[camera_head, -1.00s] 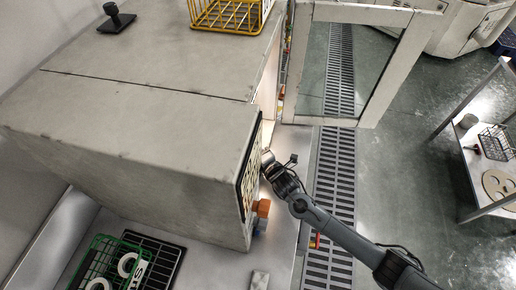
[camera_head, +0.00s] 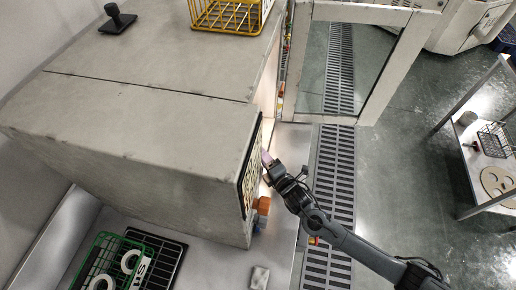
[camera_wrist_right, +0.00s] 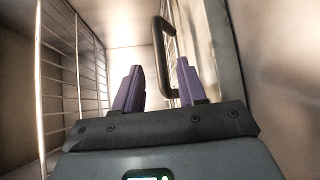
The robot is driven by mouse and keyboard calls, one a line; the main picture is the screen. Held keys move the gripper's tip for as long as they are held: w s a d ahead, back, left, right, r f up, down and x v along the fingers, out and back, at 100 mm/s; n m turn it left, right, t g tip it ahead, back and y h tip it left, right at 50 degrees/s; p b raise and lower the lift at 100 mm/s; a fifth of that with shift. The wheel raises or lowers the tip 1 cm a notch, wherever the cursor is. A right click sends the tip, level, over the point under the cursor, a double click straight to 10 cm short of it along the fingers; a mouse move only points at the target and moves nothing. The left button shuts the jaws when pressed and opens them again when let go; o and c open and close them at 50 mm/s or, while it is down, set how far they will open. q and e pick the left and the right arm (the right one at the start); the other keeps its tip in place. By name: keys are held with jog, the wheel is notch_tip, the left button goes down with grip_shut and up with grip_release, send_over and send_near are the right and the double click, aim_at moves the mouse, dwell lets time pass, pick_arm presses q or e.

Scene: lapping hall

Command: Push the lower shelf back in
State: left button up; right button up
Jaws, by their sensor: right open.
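A grey cabinet (camera_head: 130,140) fills the left of the head view, its open front facing right. A pale grid panel with a black edge (camera_head: 251,165) is at this front. My right gripper (camera_head: 267,159) is close in front of it; the head view does not settle whether they touch. In the right wrist view its purple fingers (camera_wrist_right: 158,85) are apart. A black handle (camera_wrist_right: 161,60) shows beyond and between them, apparently not gripped. A wire rack (camera_wrist_right: 72,75) stands along the left of that view. I cannot tell which rack is the lower shelf. My left gripper is out of view.
The framed glass door (camera_head: 372,113) stands open at the upper right. Orange and blue parts (camera_head: 262,207) sit low by the cabinet front. A yellow basket (camera_head: 225,14) is on top; a green basket (camera_head: 100,262) is lower left. A side table (camera_head: 480,165) stands at right.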

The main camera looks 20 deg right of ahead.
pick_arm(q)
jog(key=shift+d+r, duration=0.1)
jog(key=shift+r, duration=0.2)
pick_arm(e)
jog(key=shift+v, duration=2)
